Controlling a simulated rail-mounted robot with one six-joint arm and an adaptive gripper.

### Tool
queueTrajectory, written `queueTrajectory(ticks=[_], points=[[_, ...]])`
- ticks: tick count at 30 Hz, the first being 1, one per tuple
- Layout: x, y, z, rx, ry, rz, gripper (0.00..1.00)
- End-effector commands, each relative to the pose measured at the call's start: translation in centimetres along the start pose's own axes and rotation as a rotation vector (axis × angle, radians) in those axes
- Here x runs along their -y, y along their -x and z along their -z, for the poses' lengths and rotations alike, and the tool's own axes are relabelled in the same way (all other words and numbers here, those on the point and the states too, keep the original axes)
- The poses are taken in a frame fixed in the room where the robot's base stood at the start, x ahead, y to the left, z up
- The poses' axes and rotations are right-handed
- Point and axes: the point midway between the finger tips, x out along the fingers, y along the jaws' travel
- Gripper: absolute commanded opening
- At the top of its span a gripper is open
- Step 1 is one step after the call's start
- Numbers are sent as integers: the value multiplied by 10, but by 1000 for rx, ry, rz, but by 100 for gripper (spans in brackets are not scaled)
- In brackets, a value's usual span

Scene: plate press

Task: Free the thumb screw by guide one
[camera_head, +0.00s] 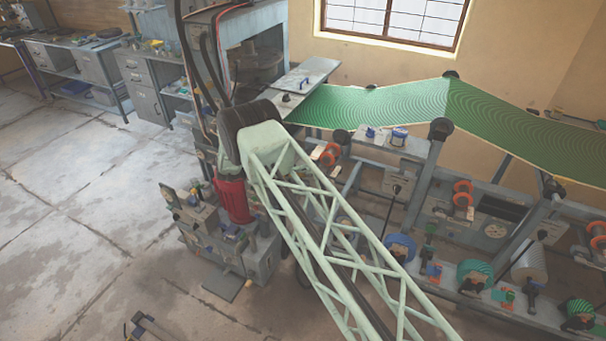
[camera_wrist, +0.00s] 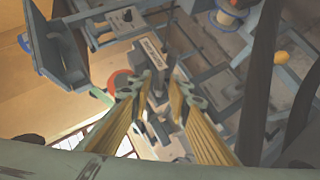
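My gripper (camera_wrist: 158,92) shows in the wrist view with its two yellowish ribbed fingers apart, so it is open. A labelled grey block (camera_wrist: 148,52) lies beyond the fingertips, its lettering too small to read. A dark upright pin or screw (camera_wrist: 157,62) stands by this block, in line with the gap between the fingers. I cannot tell whether it is the thumb screw, or whether a finger touches it. An orange-red ring (camera_wrist: 118,82) is partly hidden behind the left finger. In the head view my arm crosses the machine, and my gripper is out of frame.
A machine frame with a green patterned web (camera_head: 370,106) fills the right. Orange rollers (camera_head: 463,192) and a blue spool (camera_head: 399,247) sit on it. The concrete floor (camera_head: 80,220) at left is mostly clear.

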Motion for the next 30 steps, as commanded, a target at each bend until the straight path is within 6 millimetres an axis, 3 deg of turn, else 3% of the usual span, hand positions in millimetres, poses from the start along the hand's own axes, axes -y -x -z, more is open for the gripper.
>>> queueTrajectory(ticks=[17,30], points=[[1,8,-1,0,1,0,20],[0,62,0,0,0,1,20]])
